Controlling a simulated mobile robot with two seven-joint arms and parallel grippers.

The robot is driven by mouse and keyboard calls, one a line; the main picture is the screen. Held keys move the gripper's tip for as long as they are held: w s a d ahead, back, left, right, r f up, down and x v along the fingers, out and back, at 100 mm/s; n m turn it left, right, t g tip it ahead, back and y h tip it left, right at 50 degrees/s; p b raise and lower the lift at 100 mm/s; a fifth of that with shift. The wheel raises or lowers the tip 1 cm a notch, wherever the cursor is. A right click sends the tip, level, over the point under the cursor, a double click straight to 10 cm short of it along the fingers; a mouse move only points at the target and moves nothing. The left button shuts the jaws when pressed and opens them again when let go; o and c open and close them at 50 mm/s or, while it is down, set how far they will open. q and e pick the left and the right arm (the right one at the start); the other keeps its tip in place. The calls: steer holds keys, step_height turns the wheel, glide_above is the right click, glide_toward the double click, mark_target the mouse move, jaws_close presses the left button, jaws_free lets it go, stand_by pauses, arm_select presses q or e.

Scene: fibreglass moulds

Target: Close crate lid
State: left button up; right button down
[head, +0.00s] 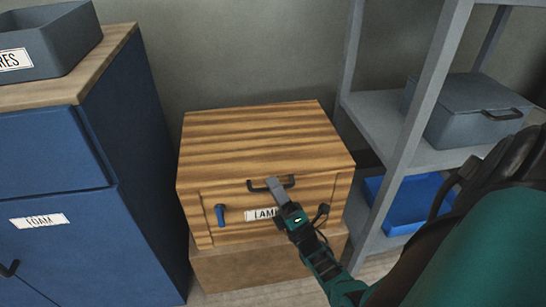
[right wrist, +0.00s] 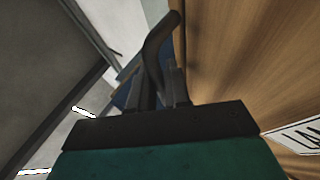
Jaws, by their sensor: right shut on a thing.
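The right wrist view shows the handle between the two fingers (right wrist: 158,85). My left gripper is out of view.
The crate has a blue latch (head: 220,215) and a label on its front, and rests on a wooden base (head: 240,267). A blue cabinet (head: 125,160) stands close left. A grey shelf rack (head: 385,115) at right holds a grey box (head: 465,105) and a blue tray (head: 400,195).

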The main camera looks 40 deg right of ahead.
steer(key=shift+f, duration=0.45)
steer(key=c, duration=1.4)
jaws_free()
steer(key=shift+s, duration=0.1)
steer(key=shift+c, duration=0.2)
steer(key=v, duration=0.7)
steer(key=shift+r, duration=0.15)
steer(key=shift+s, duration=0.15)
